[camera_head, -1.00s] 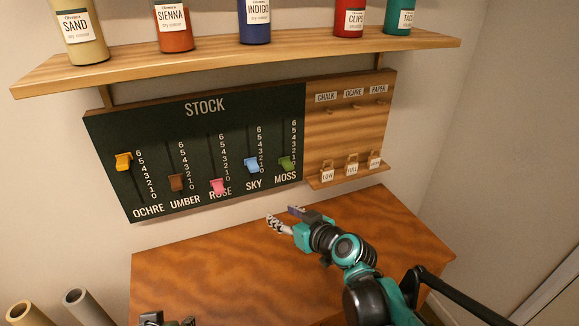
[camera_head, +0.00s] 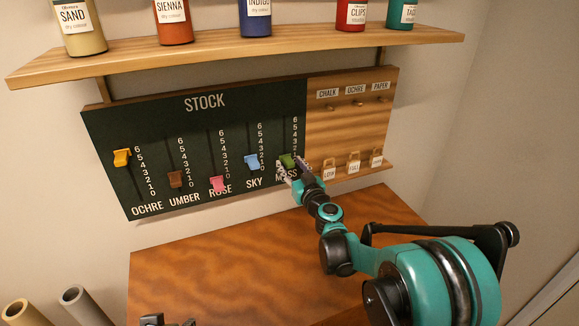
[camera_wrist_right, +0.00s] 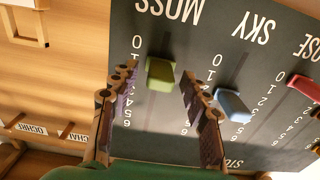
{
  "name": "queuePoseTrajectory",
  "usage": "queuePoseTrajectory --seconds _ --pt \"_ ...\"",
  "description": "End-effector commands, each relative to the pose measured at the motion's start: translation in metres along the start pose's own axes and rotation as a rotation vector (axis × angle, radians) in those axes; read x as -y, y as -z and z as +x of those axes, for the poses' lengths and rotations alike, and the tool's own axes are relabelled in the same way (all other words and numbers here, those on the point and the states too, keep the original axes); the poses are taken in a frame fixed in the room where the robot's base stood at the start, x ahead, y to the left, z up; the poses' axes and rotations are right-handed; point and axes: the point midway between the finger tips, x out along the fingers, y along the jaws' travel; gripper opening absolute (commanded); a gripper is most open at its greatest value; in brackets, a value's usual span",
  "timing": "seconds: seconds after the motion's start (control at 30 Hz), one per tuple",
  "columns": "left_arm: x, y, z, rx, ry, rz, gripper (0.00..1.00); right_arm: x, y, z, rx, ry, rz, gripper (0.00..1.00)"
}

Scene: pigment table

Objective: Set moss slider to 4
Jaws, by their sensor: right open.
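The green moss slider knob (camera_head: 287,160) is at the right end of the dark STOCK board (camera_head: 205,125), near the low end of its scale, around 1. It also shows in the right wrist view (camera_wrist_right: 160,74). My right gripper (camera_head: 293,172) is open at the knob. In the right wrist view its fingertips (camera_wrist_right: 158,74) lie on either side of the knob, with gaps visible on both sides. Part of the MOSS scale is hidden by a finger. A dark part at the bottom edge of the head view looks like my left gripper (camera_head: 166,320); its fingers are not clear.
The blue sky slider (camera_head: 252,161) is just left of the moss track, close to one finger. A wooden panel with hooks and tags (camera_head: 350,120) adjoins the board's right side. A shelf with bottles (camera_head: 240,50) overhangs above. The wooden table (camera_head: 220,265) below is clear.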

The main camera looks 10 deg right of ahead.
Motion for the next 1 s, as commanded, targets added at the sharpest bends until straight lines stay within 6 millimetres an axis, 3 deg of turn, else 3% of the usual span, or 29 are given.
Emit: queuePoseTrajectory --seconds 0.13,0.4,0.57,0.6,0.83,1.0 --pt "0.000 -0.002 0.002 0.000 0.000 0.000 0.47 0.000 0.000 0.011 0.000 0.000 0.000 0.47" --pt "0.000 -0.001 0.002 0.000 0.000 0.000 0.47 0.000 0.001 0.012 0.000 0.000 0.000 0.47" --pt "0.000 -0.001 0.002 0.000 0.000 0.000 0.47 0.000 0.001 0.012 0.000 0.000 0.000 0.04" --pt "0.000 -0.001 0.002 0.000 0.000 0.000 0.47 0.000 0.001 0.012 0.000 0.000 0.000 0.00" --pt "0.000 0.001 -0.001 0.000 0.000 0.000 0.47 0.000 0.006 0.012 0.000 0.001 0.000 0.00" --pt "0.000 0.013 -0.017 0.000 0.000 0.000 0.47 0.000 0.034 0.012 0.000 0.000 0.000 0.00"
